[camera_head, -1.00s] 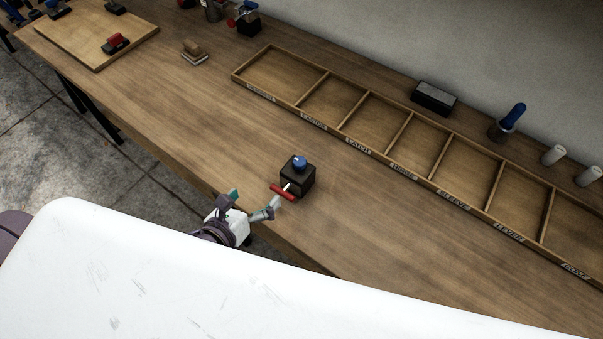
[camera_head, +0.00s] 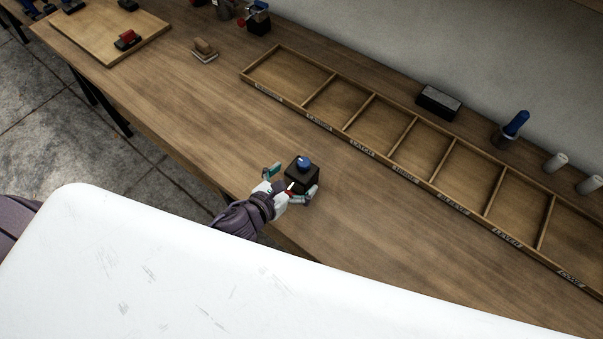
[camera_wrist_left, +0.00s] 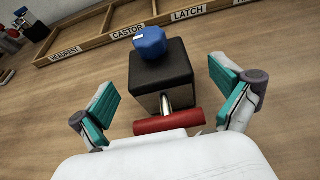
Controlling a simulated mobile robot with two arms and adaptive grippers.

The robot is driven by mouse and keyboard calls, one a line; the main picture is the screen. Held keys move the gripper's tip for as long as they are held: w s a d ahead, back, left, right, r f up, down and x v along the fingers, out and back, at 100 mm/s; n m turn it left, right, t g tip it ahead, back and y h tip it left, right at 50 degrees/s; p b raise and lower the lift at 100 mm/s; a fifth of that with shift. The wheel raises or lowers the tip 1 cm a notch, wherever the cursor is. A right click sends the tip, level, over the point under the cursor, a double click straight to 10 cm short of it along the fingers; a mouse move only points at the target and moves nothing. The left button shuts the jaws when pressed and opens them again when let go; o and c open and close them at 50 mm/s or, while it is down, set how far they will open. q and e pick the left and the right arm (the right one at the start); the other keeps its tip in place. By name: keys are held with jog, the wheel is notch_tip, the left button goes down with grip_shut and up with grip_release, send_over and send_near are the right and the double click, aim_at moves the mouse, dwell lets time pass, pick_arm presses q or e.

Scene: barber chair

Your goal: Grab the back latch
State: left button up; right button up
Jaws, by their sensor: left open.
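The back latch is a small black block (camera_head: 303,177) with a blue knob (camera_head: 303,162) on top and a red handle on a light metal stem. It stands upright on the wooden bench. In the left wrist view the block (camera_wrist_left: 160,75) is straight ahead, with the red handle (camera_wrist_left: 169,122) crosswise at its front. My left gripper (camera_head: 293,183) is open, with teal-padded fingers either side of the red handle and near the block. The right finger overlaps the block's side in the head view; contact cannot be told. My right gripper is not in view.
A long wooden tray (camera_head: 335,110) with labelled compartments lies behind the latch; its compartments look empty. A wooden board (camera_head: 100,45) with a red-topped part lies at the far left. A dark block (camera_head: 438,101) and a blue-handled tool (camera_head: 514,125) stand along the wall.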

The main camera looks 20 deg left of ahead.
aim_at(302, 172)
pick_arm(q)
jog(key=x, duration=0.3)
jog(key=shift+w+f, duration=0.15)
jog(key=shift+w, duration=0.1)
jog(key=shift+c, duration=0.2)
jog(key=shift+s, duration=0.1)
jog(key=shift+c, duration=1.2)
jog(key=c, duration=1.4)
jog(key=shift+c, duration=0.7)
jog(key=shift+r, duration=0.2)
